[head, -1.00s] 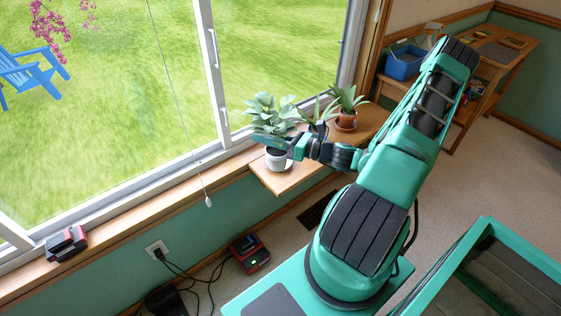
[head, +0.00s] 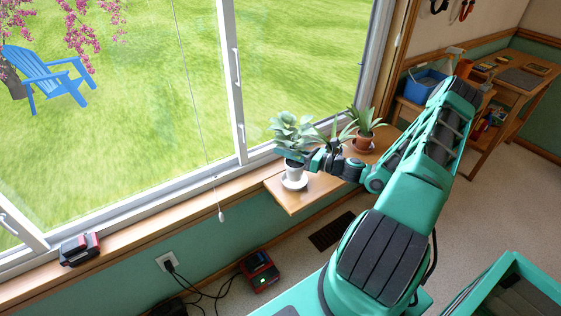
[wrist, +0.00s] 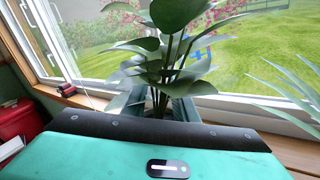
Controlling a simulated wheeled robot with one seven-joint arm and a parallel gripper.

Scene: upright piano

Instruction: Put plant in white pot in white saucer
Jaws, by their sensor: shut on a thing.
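The plant in the white pot (head: 293,168) has broad grey-green leaves and is upright at the near left end of the wooden shelf. My gripper (head: 298,157) is shut on it from the right. The white saucer (head: 294,184) shows directly below the pot; I cannot tell whether the pot touches it or hangs just above. In the wrist view the plant's leaves and stems (wrist: 168,60) rise just beyond my gripper (wrist: 158,103), whose fingers are mostly hidden; the pot and saucer are hidden there.
The wooden shelf (head: 292,202) runs along the window. A spiky plant (head: 331,136) stands behind my wrist, and a plant in a terracotta pot (head: 363,139) stands farther right. A blind cord (head: 221,214) hangs to the left. A red charger (head: 259,271) sits on the floor.

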